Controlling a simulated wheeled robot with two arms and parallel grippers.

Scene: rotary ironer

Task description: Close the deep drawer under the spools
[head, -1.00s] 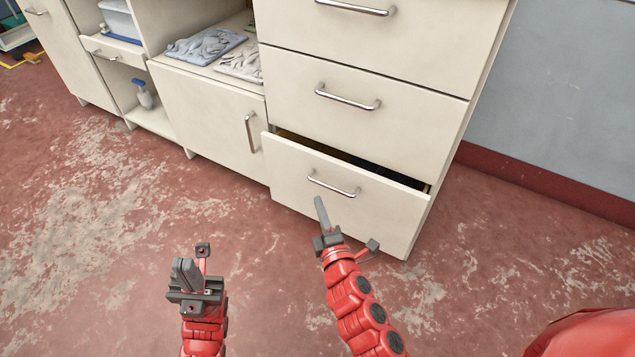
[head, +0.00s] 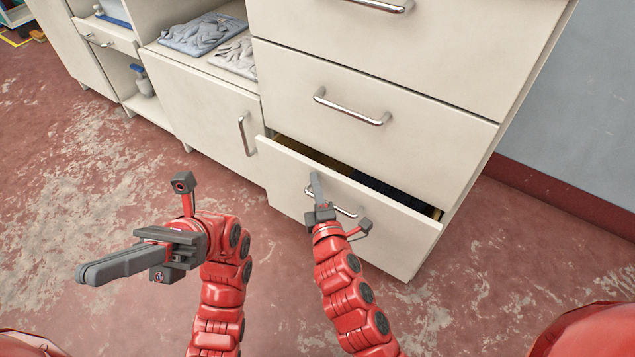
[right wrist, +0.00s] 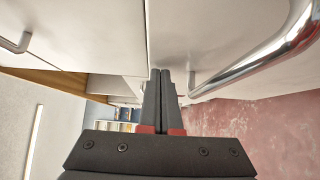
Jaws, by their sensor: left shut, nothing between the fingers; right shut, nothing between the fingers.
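The deep bottom drawer (head: 290,190) of the white cabinet stands partly open in the head view. A dark gap shows behind its top edge. Its metal bar handle (head: 345,211) is partly hidden by my right gripper. My right gripper (head: 315,180) is shut and empty, its tips in front of the drawer front, by the handle's left end; I cannot tell whether they touch. In the right wrist view the shut fingers (right wrist: 165,80) point along a pale front, with a handle (right wrist: 265,50) close on the right. My left gripper (head: 90,272) is shut and empty over the floor, pointing left.
Two closed drawers with bar handles (head: 352,108) are above the open one. A cabinet door (head: 200,115) is on the left, below a shelf with folded cloths (head: 202,33). No spools are visible. Red worn floor (head: 90,190) lies clear in front; a grey wall (head: 585,110) is at right.

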